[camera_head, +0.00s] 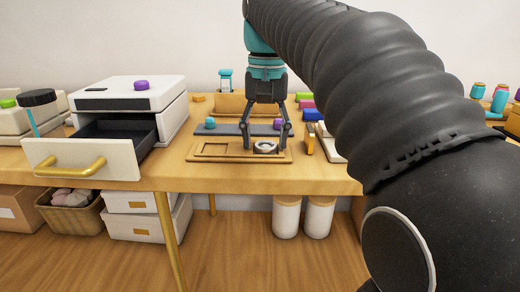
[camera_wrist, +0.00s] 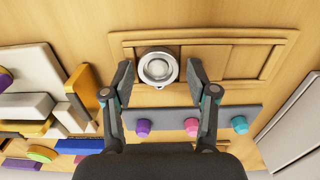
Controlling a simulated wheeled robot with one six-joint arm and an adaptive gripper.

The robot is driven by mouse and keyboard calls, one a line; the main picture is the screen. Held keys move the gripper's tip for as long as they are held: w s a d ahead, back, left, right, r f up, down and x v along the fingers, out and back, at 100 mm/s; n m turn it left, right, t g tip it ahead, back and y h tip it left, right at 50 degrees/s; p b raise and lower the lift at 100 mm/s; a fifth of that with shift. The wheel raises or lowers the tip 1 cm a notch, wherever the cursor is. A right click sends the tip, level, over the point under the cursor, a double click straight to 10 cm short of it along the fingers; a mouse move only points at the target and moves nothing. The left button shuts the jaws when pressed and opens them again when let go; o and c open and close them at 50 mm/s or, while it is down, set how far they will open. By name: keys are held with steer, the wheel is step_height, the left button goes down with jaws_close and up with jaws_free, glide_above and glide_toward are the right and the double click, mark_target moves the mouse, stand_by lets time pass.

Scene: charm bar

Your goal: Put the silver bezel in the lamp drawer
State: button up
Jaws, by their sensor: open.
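The silver bezel (camera_head: 265,147) is a round metal ring at the right end of a shallow wooden tray (camera_head: 200,158). In the wrist view the bezel (camera_wrist: 158,68) sits at the left end of the tray (camera_wrist: 285,38). My gripper (camera_head: 266,141) is open over it, pointing down. In the wrist view my gripper (camera_wrist: 162,80) has one finger on each side of the bezel, with visible gaps. The drawer (camera_head: 115,143) at the left is pulled out from a white cabinet (camera_head: 128,95). It has a white front, a gold handle and a dark, seemingly empty inside.
A grey strip (camera_wrist: 180,120) with purple, pink and teal knobs lies behind the tray. Coloured blocks and a white piece (camera_head: 332,142) crowd the right. The table between drawer and tray is clear.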

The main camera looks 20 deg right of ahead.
mark_target(265, 148)
steer(key=c, duration=0.7)
steer(key=shift+o, duration=0.2)
steer(key=shift+r, duration=0.1)
steer(key=shift+r+p, duration=1.5)
steer(key=shift+r, duration=1.45)
